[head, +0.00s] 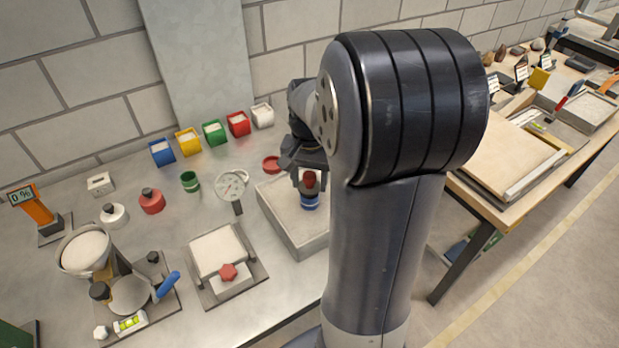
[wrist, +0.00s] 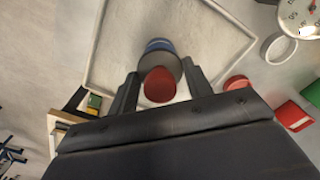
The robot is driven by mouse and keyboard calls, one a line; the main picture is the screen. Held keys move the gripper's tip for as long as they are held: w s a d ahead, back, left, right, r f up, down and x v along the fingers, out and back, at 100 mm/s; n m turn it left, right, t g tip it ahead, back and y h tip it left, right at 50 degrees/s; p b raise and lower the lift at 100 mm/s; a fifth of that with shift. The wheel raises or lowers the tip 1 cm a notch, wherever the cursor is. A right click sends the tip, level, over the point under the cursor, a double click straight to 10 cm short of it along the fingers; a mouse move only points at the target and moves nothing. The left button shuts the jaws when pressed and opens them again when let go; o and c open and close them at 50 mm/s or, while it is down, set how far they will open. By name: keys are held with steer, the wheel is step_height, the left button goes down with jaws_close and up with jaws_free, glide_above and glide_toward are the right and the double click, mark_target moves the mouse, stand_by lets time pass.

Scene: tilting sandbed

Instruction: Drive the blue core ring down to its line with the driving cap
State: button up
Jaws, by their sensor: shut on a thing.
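The driving cap, with a red knob (wrist: 159,84) above a dark grey disc (wrist: 160,66), is between the fingers of my gripper (wrist: 161,78). The gripper is shut on the knob. The blue core ring (wrist: 158,45) shows as a band just beyond the disc, and in the head view the ring (head: 310,202) is directly beneath the cap. The cap appears to be on the ring, though contact cannot be told for certain. The ring is in the sand of the pale tray (head: 296,243). Its line cannot be made out. My gripper (head: 309,178) is partly hidden by my arm in the head view.
A red dish (head: 271,164) and a dial gauge (head: 231,184) stand close to the tray. Colored bins (head: 188,142) line the wall. My arm hides the tray's right part.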

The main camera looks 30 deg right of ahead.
steer(key=shift+f+b, duration=0.55)
steer(key=shift+f, duration=0.8)
stand_by(3.8)
steer(key=shift+r, duration=0.15)
step_height(320, 180, up, 7)
steer(key=p, duration=0.6)
stand_by(0.4)
